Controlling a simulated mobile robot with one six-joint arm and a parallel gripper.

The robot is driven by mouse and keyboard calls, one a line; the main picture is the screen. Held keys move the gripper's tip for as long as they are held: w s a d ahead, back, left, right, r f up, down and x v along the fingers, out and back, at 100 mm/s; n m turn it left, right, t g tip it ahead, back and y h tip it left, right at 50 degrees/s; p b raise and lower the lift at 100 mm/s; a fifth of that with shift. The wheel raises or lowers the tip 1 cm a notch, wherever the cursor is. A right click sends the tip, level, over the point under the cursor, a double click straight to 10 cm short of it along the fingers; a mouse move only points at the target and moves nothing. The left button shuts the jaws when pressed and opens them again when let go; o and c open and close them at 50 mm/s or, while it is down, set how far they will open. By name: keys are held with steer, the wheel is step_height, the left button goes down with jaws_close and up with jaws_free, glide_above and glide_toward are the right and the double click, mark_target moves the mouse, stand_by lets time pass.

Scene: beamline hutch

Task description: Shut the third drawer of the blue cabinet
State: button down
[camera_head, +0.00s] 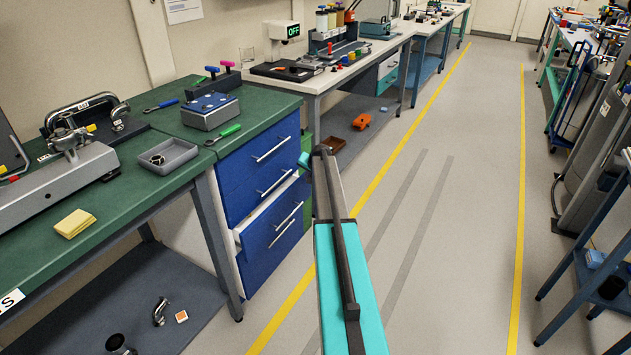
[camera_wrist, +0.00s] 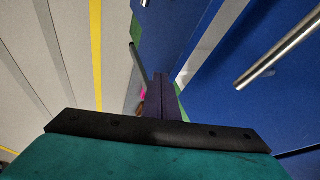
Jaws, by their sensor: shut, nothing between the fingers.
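The blue cabinet (camera_head: 252,165) stands under the right end of the green bench, with silver bar handles on its drawers. Its third drawer (camera_head: 263,231) is partly out, and a pale strip of its inside shows above its front. The drawers above it look closed. My gripper (camera_wrist: 163,82) is shut and empty in the wrist view, close to the blue fronts. A silver handle (camera_wrist: 280,48) and a pale gap show to its right there; I cannot tell whether it touches the drawer.
The green bench (camera_head: 125,212) holds a grey tray (camera_head: 167,158), tools and metal fixtures. A white bench (camera_head: 338,78) stands beyond the cabinet, with an orange object (camera_head: 361,121) beneath. The aisle floor (camera_head: 455,190) is clear between yellow lines. Carts and equipment stand at right.

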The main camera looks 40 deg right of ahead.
steer(key=shift+w+a, duration=0.15)
steer(key=shift+w, duration=0.2)
steer(key=shift+s, duration=0.1)
steer(key=s+r, duration=0.8)
steer(key=s, duration=0.1)
steer(key=shift+s+a, duration=0.15)
steer(key=shift+a, duration=0.3)
steer(key=shift+a+f, duration=0.1)
stand_by(0.4)
